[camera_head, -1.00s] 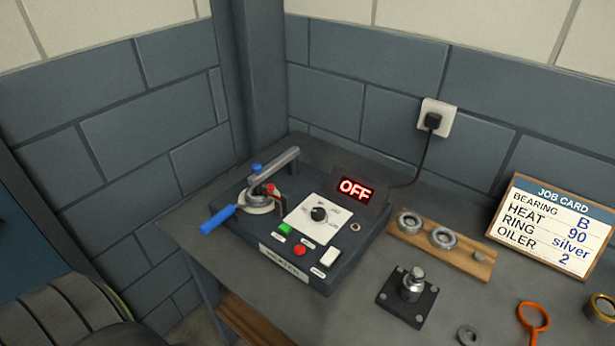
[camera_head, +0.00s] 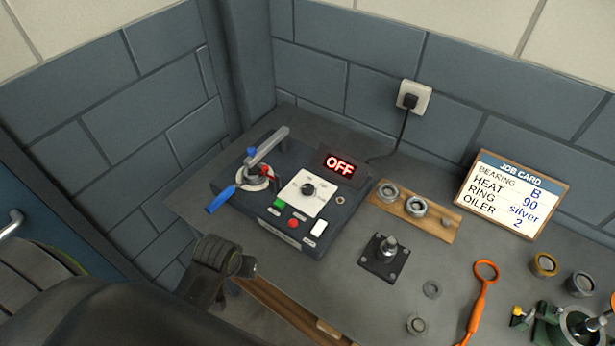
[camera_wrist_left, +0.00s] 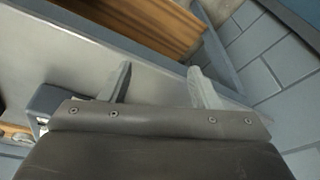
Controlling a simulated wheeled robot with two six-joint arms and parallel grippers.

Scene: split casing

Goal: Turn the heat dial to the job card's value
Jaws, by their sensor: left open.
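The heater (camera_head: 262,222) is a dark box at the back left of the bench. Its black heat dial (camera_head: 308,189) sits on a white plate; the small scale marks are too blurred to read. The heater's display (camera_head: 339,165) reads OFF. The job card (camera_head: 512,194) at the right reads bearing B, heat 90, ring silver, oiler 2. My left arm shows at the lower left, in front of the bench edge and well short of the dial. In the left wrist view my left gripper (camera_wrist_left: 160,85) has its two fingers apart with nothing between them. My right gripper is not in view.
A bearing arm with a blue handle (camera_head: 221,200) juts from the heater's left. A wooden rack (camera_head: 432,224) with rings, a black post block (camera_head: 385,257) and an orange tool (camera_head: 480,292) lie to the right. A wall socket (camera_head: 413,97) feeds the heater's cord.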

